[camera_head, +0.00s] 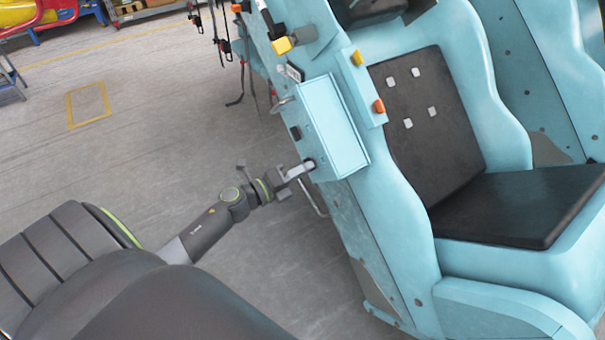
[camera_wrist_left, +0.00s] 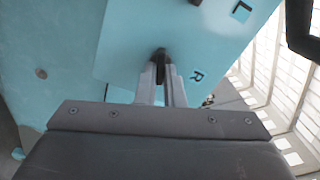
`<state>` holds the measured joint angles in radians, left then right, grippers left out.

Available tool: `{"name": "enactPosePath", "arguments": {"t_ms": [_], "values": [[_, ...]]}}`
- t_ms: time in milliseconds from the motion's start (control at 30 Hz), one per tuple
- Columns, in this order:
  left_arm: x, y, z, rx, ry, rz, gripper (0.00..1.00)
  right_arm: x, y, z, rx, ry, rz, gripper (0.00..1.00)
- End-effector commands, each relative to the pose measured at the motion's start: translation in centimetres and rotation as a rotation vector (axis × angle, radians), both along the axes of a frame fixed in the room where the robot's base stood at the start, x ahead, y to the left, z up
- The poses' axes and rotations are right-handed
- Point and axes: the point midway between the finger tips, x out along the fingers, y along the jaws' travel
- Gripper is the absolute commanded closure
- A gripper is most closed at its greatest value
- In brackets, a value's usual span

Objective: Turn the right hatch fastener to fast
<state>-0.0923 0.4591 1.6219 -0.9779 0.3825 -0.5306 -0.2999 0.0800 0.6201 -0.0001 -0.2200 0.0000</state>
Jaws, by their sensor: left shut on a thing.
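The hatch is a light blue box panel (camera_head: 335,125) on the side of the blue coaster car. The right hatch fastener (camera_wrist_left: 160,54) is a small dark piece beside the label R (camera_wrist_left: 197,75) in the left wrist view. My left gripper (camera_head: 307,166) reaches the lower end of the hatch in the head view. In the left wrist view its fingers (camera_wrist_left: 160,80) are shut on this fastener and hide most of it, so its exact turn cannot be told. The left fastener (camera_head: 295,133) is a dark knob farther up, near the label L (camera_wrist_left: 241,10). My right gripper is not in view.
The car's black seat (camera_head: 520,205) is to the right of the hatch. A metal handle (camera_head: 314,198) sits just below my left gripper.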

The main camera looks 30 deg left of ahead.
Motion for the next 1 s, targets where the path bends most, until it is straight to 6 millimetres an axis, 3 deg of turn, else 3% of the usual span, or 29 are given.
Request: {"name": "enactPosePath", "arguments": {"t_ms": [433,1000], "values": [[0.0,0.1,-0.4,0.26,-0.104,0.001,1.0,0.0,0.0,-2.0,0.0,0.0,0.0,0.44],[0.0,0.1,-0.3,0.319,-0.128,0.002,1.0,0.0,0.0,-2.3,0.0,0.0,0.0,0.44]]}}
